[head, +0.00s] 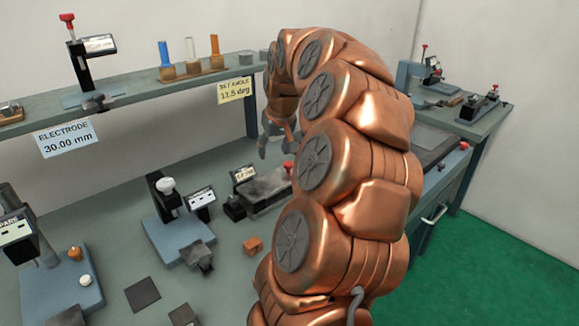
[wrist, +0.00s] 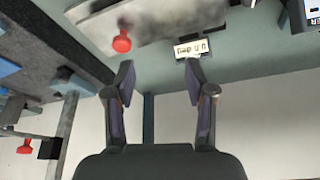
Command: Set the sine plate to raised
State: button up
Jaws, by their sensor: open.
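The sine plate (head: 268,188) is a grey metal block on a dark base, on the bench in the middle of the head view, partly hidden behind my arm. A red knob (head: 288,165) is at its right end. A small pale label (head: 244,175) stands at its left. The wrist view shows the grey plate (wrist: 165,18) at the top, the red knob (wrist: 122,42) and the upside-down label (wrist: 193,47), too blurred to read surely. My gripper (wrist: 160,78) is open and empty, its fingers apart from the knob and label. In the head view my gripper (head: 276,145) hangs above the plate.
A shelf (head: 130,85) behind carries a red-knobbed stand and coloured handles. A yellow sign (head: 234,90) reads SET ANGLE 11.5 deg. Another bench (head: 470,125) is at right.

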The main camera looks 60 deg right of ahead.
jog(key=m, duration=0.1)
send_near(289, 163)
jog(key=f, duration=0.1)
jog(key=shift+h, duration=0.3)
jog(key=shift+a+p+x, duration=0.1)
jog(key=shift+p+x, duration=0.25)
jog(key=shift+x, duration=1.6)
jog(key=shift+a+p+x, duration=0.15)
jog(key=shift+p+x, duration=0.15)
jog(key=shift+x, duration=1.65)
jog(key=shift+w, duration=0.15)
grip_shut()
